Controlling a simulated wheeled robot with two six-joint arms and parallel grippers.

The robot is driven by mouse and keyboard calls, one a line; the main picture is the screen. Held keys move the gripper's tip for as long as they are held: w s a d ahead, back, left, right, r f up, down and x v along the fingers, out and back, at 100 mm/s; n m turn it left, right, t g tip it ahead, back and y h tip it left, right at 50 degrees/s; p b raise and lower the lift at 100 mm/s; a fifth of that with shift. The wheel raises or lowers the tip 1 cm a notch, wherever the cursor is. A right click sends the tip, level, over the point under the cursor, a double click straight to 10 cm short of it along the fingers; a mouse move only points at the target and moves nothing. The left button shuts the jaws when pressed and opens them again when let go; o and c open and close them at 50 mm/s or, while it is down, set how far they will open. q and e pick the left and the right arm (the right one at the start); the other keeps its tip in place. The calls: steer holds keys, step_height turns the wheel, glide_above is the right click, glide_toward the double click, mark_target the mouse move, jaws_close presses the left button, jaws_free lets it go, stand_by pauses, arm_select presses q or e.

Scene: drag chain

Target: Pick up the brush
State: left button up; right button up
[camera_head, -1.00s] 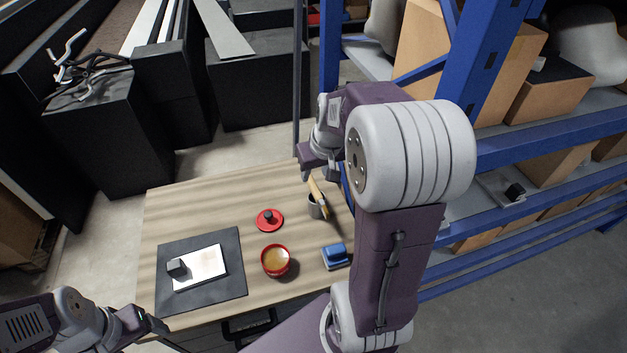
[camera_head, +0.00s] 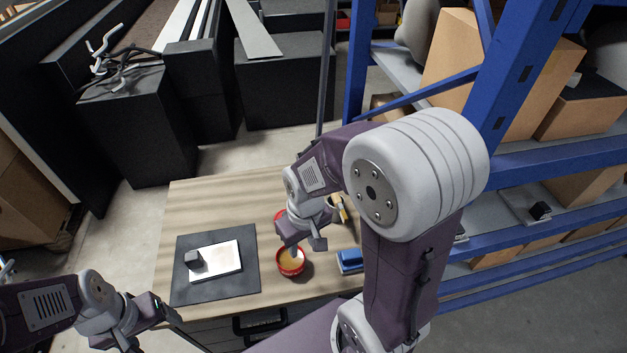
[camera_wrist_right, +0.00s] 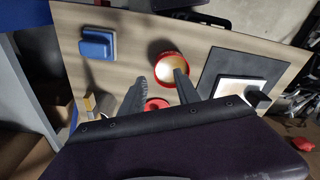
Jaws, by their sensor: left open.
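The brush (camera_head: 341,209) stands tilted in a grey cup (camera_head: 331,203) at the right back of the table, partly behind my right arm. The brush (camera_wrist_right: 90,101) and the cup (camera_wrist_right: 104,103) also show at the left in the right wrist view. My right gripper (camera_head: 297,252) is over the red bowl, left of and nearer than the brush. My left gripper (camera_head: 160,335) is open and empty at the table's front left.
The red bowl (camera_head: 291,269) holds something yellowish. A red lid (camera_wrist_right: 157,104) lies behind it. A blue block-like item (camera_head: 350,261) is right of the bowl. A dark mat (camera_head: 247,280) carries a white pad (camera_head: 228,257). A blue shelf rack (camera_head: 540,160) stands close on the right.

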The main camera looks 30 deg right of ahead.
steer(key=w+d+r+m+p, duration=0.1)
steer(key=w+d+r+p, duration=0.5)
steer(key=w+d+r, duration=0.15)
steer(key=m+g+p, duration=0.1)
steer(key=m+p, duration=0.1)
steer(key=m, duration=0.1)
glide_above(341, 207)
steer(key=f, duration=0.3)
steer(key=f+p, duration=0.1)
steer(key=shift+s+a+f, duration=0.2)
steer(key=shift+s+f, duration=0.1)
steer(key=shift+f, duration=0.1)
steer(key=shift+w+f, duration=0.15)
steer(key=shift+f, duration=0.1)
steer(key=shift+w+d+f, duration=0.1)
steer(key=shift+d+f, duration=0.05)
step_height(341, 207, down, 4)
steer(key=shift+d+p, duration=0.1)
steer(key=shift+p, duration=0.95)
steer(key=shift+f, duration=0.35)
steer(key=shift+w+f, duration=0.1)
